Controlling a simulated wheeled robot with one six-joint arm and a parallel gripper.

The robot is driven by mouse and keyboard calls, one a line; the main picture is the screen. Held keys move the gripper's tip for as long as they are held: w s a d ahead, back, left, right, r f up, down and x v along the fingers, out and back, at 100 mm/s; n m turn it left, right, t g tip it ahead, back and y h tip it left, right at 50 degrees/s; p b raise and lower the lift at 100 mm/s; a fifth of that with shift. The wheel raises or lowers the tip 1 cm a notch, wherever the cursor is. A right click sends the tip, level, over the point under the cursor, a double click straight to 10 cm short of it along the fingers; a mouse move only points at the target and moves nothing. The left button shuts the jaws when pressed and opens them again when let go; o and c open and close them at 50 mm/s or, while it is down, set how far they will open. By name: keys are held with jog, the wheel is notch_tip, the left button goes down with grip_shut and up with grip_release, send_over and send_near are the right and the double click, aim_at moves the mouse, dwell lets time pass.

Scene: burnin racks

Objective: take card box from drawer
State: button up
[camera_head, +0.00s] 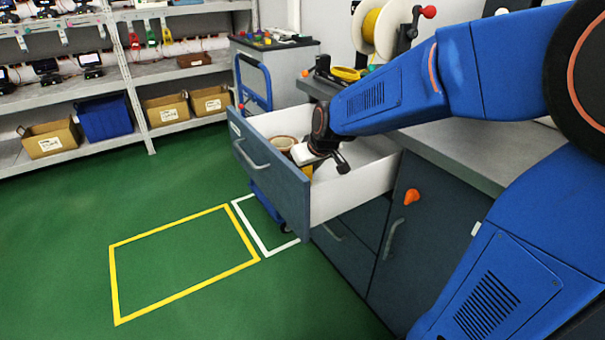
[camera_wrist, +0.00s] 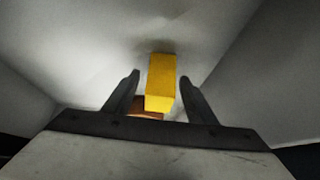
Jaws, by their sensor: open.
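The drawer (camera_head: 268,182) is pulled out from the dark blue-grey cabinet, with white inner walls. My gripper (camera_head: 328,164) reaches down into it from above. In the wrist view my gripper (camera_wrist: 159,80) is open, with one dark finger on each side of a yellow box (camera_wrist: 160,80), probably the card box. The box lies between the fingers with gaps on both sides. In the head view the box is mostly hidden by my gripper; only a small yellowish patch shows beside it. The drawer's white inside (camera_wrist: 90,45) surrounds the box in the wrist view.
A round tan item (camera_head: 284,143) lies in the drawer near its front panel. The worktop (camera_head: 470,150) above holds a yellow spool (camera_head: 384,28). A blue cart (camera_head: 252,82) stands behind the drawer. The green floor at left is clear, with a yellow-taped rectangle (camera_head: 184,232).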

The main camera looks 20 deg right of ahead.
jog(key=c, duration=1.2)
